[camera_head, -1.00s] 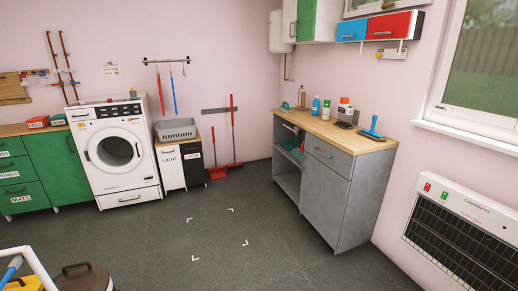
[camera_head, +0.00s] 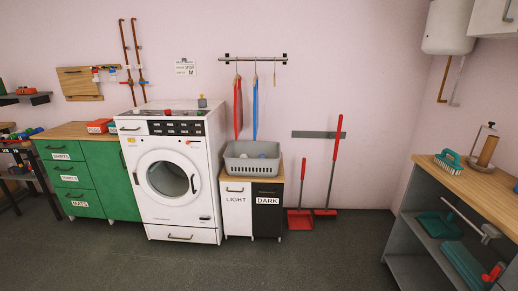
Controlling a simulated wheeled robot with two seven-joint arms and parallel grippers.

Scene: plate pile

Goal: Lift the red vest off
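A red cloth item (camera_head: 238,107), which looks like the red vest, hangs from the metal wall rail (camera_head: 256,58) to the right of the washing machine. It hangs narrow and folded, above the grey laundry basket. A blue item (camera_head: 255,108) hangs beside it on the same rail, a little to its right, and a small light item hangs further right. Neither of my grippers shows in the head view.
The grey basket (camera_head: 251,157) stands on a cabinet labelled LIGHT and DARK (camera_head: 236,208), below the rail. The white washing machine (camera_head: 170,175) stands left of it. A red broom and dustpan (camera_head: 300,219) are to its right. A grey workbench (camera_head: 415,235) is at right. The floor in front is clear.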

